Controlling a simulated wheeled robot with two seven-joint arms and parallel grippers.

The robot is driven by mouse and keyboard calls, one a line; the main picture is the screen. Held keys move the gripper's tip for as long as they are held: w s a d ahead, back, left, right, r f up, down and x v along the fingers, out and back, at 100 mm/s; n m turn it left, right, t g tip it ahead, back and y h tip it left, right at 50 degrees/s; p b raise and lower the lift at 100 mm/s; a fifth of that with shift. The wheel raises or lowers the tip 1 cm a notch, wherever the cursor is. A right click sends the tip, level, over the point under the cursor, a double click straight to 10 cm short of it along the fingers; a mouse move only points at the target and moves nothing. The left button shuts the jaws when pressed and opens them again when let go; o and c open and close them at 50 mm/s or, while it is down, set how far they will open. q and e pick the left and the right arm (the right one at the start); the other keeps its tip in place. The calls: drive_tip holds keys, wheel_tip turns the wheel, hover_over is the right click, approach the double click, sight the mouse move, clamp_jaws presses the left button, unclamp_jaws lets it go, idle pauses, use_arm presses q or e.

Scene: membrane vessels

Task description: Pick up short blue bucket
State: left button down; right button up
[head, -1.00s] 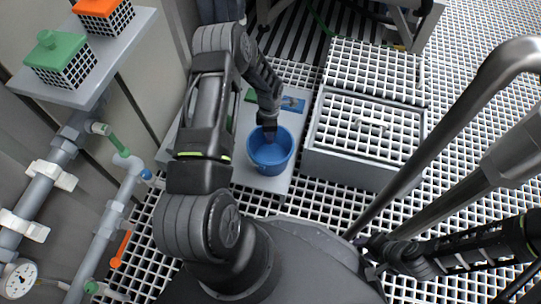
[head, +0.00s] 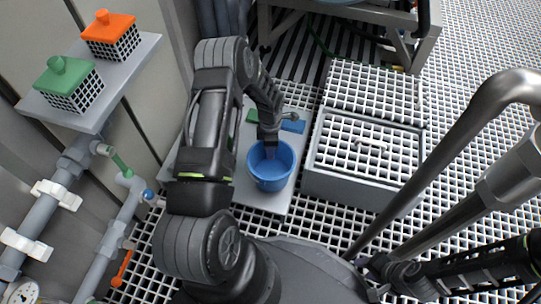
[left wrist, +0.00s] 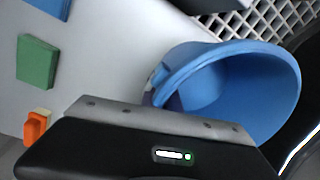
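The short blue bucket (head: 272,178) stands upright on a light grey platform (head: 262,203), in the middle of the head view. In the left wrist view the bucket (left wrist: 255,90) fills the right side, with its open mouth and rim showing. My left gripper (head: 268,143) points down at the bucket's far rim, its tips at the rim. Whether the fingers are closed on the rim is hidden; the wrist view shows only the gripper body. My right gripper (head: 378,268) is low at the right, dark, far from the bucket; its fingers are unclear.
Green and blue flat blocks (head: 292,126) lie behind the bucket. A grey box with a grid lid (head: 330,190) stands to the right. A shelf (head: 135,75) with green and orange-topped cages, and pipes, are at the left. Metal rails (head: 440,160) cross the right side.

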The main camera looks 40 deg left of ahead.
use_arm(q)
wheel_tip(320, 180, up, 6)
drive_tip(key=shift+r+p, duration=0.25)
drive_tip(key=shift+p, duration=0.7)
